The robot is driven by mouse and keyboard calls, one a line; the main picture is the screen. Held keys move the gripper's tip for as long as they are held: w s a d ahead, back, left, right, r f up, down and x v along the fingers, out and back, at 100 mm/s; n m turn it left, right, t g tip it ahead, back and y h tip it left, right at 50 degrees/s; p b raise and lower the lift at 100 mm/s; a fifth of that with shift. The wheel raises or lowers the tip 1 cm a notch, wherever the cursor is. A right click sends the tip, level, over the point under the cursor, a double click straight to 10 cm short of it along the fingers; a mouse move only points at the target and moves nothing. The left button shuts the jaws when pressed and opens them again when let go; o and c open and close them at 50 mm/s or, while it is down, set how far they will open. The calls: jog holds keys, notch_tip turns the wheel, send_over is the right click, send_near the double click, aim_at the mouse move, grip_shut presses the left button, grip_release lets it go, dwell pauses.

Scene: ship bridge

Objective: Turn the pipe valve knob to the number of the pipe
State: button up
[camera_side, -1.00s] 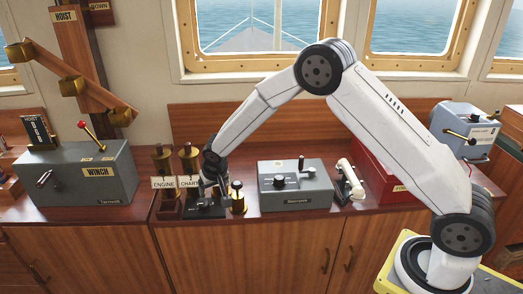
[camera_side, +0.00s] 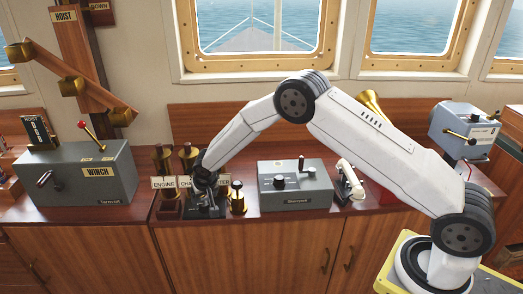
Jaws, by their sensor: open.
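A black panel (camera_side: 207,212) sits on the counter among the brass voice pipes. My gripper (camera_side: 204,198) is open and points down right over this panel. The knob on the panel is hidden or too small to make out behind my fingers, and I cannot tell its setting or whether I touch it. A pipe with an ENGINE label (camera_side: 163,183) stands left of my gripper. Two further labels behind my gripper are partly covered; one starts with "CHA" and the other ends in "TER". A short brass pipe (camera_side: 238,198) stands just right of the panel.
A grey winch box (camera_side: 80,175) with a red-tipped lever is at left. A grey box (camera_side: 295,188) with a black knob and a white telephone handset (camera_side: 350,182) are to the right. A brass horn (camera_side: 370,103) shows behind my arm. The counter front is a clear edge.

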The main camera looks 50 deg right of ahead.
aim_at(204, 204)
jog(key=shift+x, duration=2.65)
grip_shut()
